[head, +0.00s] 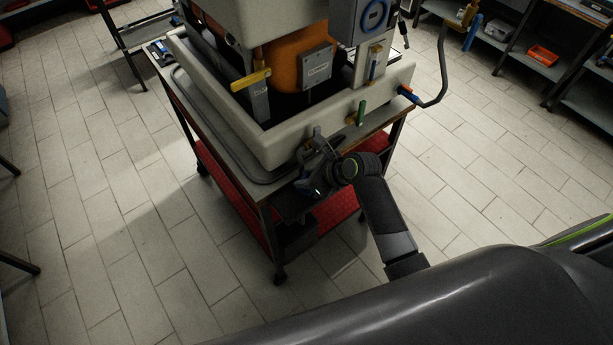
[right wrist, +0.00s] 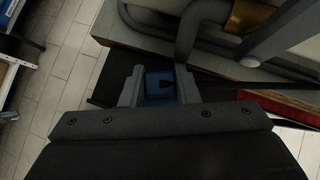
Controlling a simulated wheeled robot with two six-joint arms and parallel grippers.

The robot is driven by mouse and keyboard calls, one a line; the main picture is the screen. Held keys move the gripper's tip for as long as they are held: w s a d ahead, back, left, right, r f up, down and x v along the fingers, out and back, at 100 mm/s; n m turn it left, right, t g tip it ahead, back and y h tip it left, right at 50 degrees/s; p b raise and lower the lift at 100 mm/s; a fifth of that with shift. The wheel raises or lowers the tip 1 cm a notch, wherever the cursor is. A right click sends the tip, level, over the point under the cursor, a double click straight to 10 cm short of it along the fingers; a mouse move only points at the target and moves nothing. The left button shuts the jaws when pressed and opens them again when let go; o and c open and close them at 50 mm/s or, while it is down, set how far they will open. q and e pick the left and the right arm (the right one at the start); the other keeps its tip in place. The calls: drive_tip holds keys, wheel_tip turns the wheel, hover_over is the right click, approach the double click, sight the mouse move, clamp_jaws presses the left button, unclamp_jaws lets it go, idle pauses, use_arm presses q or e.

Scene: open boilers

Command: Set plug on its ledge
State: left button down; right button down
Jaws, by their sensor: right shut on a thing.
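My right gripper (head: 312,187) is at the near corner of the boiler's cart, just off the table edge. In the right wrist view its two grey fingers (right wrist: 160,88) are shut on a small blue thing, which I take to be the plug (right wrist: 160,80). A dark flat plate (head: 290,207) juts out below the gripper at the cart's edge. It may be the ledge, and it also shows in the right wrist view (right wrist: 106,92). The gap between plug and plate cannot be judged. My left gripper is not in view.
The open boiler (head: 300,62) sits in a pale casing (head: 290,148) on the cart. A grey pipe with a brass fitting (right wrist: 248,16) lies close ahead of the gripper. A red lower shelf (head: 335,208) is below. Tiled floor (head: 130,230) is clear at left.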

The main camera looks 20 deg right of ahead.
drive_tip(key=shift+f, duration=0.3)
drive_tip(key=c, duration=1.1)
unclamp_jaws()
drive_tip(key=b+v, duration=0.1)
drive_tip(key=v, duration=1.1)
